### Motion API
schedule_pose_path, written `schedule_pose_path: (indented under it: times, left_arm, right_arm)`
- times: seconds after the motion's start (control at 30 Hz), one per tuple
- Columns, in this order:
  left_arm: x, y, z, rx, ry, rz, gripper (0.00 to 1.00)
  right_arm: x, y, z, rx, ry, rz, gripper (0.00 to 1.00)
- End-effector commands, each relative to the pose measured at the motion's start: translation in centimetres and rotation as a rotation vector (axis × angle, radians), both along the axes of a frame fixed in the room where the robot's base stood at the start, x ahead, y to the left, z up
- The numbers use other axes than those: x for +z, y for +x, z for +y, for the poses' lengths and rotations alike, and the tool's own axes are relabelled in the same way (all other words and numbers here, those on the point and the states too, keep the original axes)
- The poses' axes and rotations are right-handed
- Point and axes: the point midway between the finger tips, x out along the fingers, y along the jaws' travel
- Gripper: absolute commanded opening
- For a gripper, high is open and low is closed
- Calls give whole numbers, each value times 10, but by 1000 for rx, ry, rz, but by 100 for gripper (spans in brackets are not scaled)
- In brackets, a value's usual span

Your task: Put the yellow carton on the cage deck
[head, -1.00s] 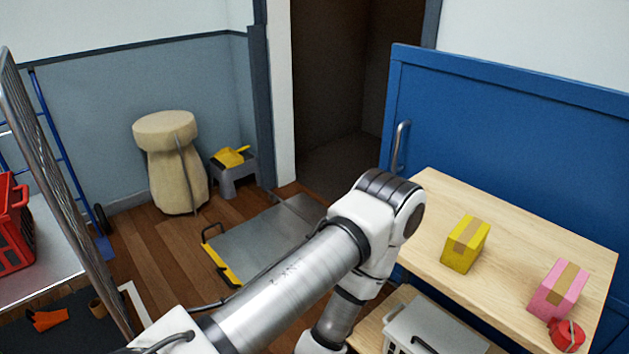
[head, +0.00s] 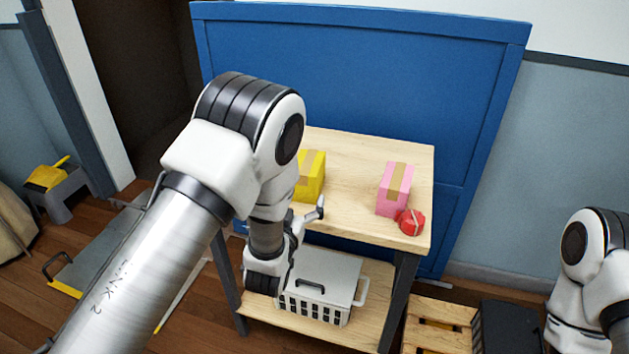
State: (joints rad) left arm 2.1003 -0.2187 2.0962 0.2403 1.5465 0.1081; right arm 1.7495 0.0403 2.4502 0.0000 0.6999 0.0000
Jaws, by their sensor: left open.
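The yellow carton (head: 313,180), with a tan tape strip, stands on the wooden table top (head: 350,160); my left arm hides its left part. My left gripper (head: 309,216) shows only in part, in front of the table's near edge, below the carton and apart from it. It is open, with nothing seen in it. At the right edge only a part of my right arm shows; its gripper is out of view. The cage deck is not in view now.
A pink carton (head: 393,190) and a red object (head: 410,222) stand at the table's right end. A white slotted basket (head: 322,285) sits on the lower shelf. A blue panel (head: 365,75) rises behind. A wooden crate (head: 438,325) and a dark box (head: 508,328) are on the floor, right.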

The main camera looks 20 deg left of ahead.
Motion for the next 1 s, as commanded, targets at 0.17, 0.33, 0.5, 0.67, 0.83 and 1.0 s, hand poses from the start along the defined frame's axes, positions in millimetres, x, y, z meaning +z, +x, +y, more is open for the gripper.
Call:
schedule_pose_path:
  times: [0.17,0.33,0.5,0.67,0.83,1.0]
  left_arm:
    - [3,23,1,0,-1,-11,97]
    - [2,49,1,1,-1,-9,97]
    - [1,75,2,0,-1,-7,97]
    - [0,77,2,-1,1,-4,97]
    - [0,77,2,-1,0,-4,58]
    - [0,77,2,-1,0,-4,19]
  right_arm:
    - [1,0,0,0,0,-1,40]
    - [4,0,0,1,0,-1,40]
    - [4,0,0,0,0,-1,40]
    - [4,0,0,0,0,-1,40]
    - [4,0,0,0,0,-1,40]
    - [4,0,0,0,0,-1,40]
